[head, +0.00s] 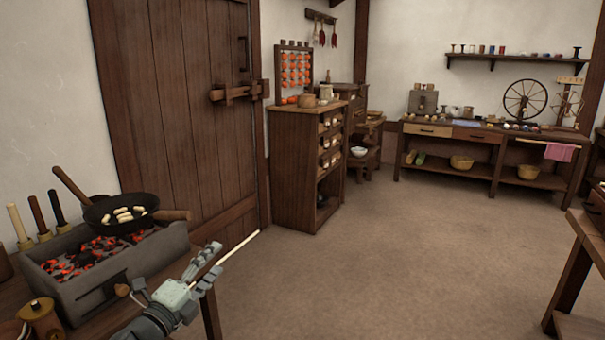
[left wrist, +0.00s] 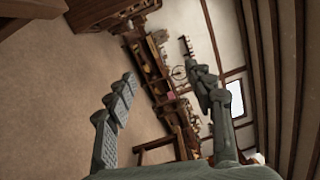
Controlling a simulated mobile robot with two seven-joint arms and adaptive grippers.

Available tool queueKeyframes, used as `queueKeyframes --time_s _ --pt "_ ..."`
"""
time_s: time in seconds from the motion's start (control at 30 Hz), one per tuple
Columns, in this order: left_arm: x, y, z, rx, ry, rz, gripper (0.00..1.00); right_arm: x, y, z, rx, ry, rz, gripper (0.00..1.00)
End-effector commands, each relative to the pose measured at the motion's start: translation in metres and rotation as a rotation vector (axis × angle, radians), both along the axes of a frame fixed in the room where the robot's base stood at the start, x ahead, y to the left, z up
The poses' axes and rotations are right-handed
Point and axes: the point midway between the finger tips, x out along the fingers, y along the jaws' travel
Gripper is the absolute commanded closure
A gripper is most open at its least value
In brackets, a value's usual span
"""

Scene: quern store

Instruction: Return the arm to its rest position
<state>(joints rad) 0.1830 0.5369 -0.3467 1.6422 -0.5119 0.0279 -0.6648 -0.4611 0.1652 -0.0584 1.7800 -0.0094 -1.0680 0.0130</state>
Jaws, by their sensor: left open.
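My left gripper (head: 210,269) is at the lower left of the head view, beside the front right corner of the stone brazier (head: 70,283). Its fingers are spread and nothing is between them. In the left wrist view the two fingers of the left gripper (left wrist: 165,100) stand wide apart, with the tilted room behind them. My right gripper is in neither view.
A black pan (head: 100,218) with pale pieces sits over glowing coals in the brazier. A wooden-lidded pot (head: 40,318) stands in front. A plank door (head: 180,110), a drawer cabinet (head: 295,165) and a workbench (head: 480,150) line the walls. The middle floor is clear.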

Motion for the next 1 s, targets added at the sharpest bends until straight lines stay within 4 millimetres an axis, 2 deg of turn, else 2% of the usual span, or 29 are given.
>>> queueKeyframes --time_s 0.03,0.1,0.17,0.2,0.27,0.3,0.37,0.4,0.47,0.5,0.6,0.73,0.83,1.0 --pt "-0.011 0.013 -0.036 -0.129 0.12 0.088 0.47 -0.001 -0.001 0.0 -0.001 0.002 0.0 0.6" --pt "-0.028 0.032 -0.083 -0.289 0.272 0.212 0.47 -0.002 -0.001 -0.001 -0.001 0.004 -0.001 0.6" --pt "-0.047 0.046 -0.123 -0.412 0.393 0.313 0.47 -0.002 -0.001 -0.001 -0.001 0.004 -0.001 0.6" --pt "-0.063 0.053 -0.149 -0.487 0.468 0.381 0.47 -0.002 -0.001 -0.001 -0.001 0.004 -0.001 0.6" --pt "-0.089 0.063 -0.186 -0.592 0.578 0.483 0.47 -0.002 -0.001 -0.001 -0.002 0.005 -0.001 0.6" --pt "-0.109 0.067 -0.21 -0.658 0.647 0.55 0.47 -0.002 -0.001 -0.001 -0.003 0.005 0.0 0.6" --pt "-0.141 0.073 -0.243 -0.752 0.747 0.653 0.47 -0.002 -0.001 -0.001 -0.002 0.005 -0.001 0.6" --pt "-0.163 0.075 -0.263 -0.809 0.81 0.721 0.47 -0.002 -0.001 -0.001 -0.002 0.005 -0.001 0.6" --pt "-0.199 0.077 -0.292 -0.89 0.902 0.827 0.47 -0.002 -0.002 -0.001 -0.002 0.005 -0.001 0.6" --pt "-0.224 0.077 -0.309 -0.94 0.96 0.896 0.47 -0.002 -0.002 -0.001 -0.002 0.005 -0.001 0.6" --pt "-0.281 0.074 -0.342 -1.042 1.084 1.056 0.47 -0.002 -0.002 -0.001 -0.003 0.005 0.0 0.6" --pt "-0.339 0.068 -0.366 -1.127 1.195 1.216 0.47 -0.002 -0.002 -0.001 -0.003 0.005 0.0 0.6" --pt "-0.365 0.065 -0.375 -1.161 1.241 1.289 0.47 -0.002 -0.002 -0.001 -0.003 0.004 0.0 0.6" --pt "-0.376 0.063 -0.378 -1.176 1.263 1.324 0.47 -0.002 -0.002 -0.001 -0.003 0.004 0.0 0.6"
